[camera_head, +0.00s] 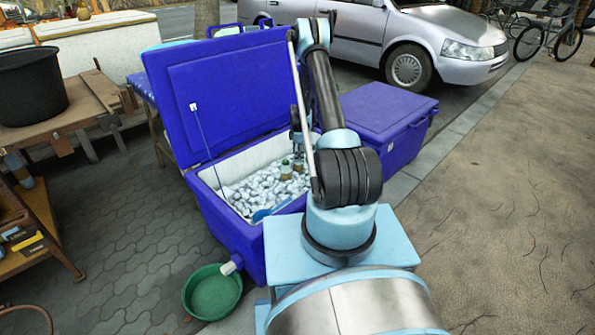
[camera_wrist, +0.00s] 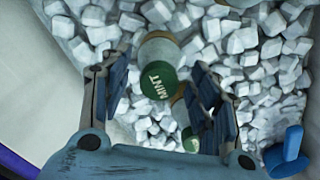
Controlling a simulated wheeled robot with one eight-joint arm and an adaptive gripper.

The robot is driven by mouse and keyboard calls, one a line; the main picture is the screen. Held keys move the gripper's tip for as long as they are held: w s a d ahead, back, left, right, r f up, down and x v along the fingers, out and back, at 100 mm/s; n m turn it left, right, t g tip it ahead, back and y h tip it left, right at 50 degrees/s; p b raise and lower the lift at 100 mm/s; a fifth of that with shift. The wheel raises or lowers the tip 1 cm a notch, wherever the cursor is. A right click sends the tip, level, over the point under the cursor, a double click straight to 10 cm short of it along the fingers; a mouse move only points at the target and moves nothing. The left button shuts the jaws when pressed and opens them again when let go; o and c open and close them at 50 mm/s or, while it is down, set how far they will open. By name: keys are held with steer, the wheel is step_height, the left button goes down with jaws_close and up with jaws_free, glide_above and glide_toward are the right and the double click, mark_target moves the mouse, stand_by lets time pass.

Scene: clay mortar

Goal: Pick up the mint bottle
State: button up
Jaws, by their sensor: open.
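The mint bottle (camera_wrist: 160,50) lies on the ice in the wrist view, its green cap (camera_wrist: 157,83) marked MINT and facing the camera. My gripper (camera_wrist: 159,72) is open, with one finger on each side of the bottle and no clear grip on it. A second bottle with a green cap (camera_wrist: 190,139) is partly hidden behind the right finger. In the head view my gripper (camera_head: 299,148) reaches down into the open blue cooler (camera_head: 250,237). Two small bottles show below it, one of them at the left (camera_head: 286,169); I cannot tell which is mint there.
White ice cubes (camera_head: 250,188) fill the cooler, and its raised lid (camera_head: 222,95) stands behind. A blue handled object (camera_wrist: 286,155) lies at the lower right of the wrist view. A closed blue cooler (camera_head: 388,112) stands at right, a green basin (camera_head: 213,293) on the ground.

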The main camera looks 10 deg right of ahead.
jaws_close()
stand_by(0.4)
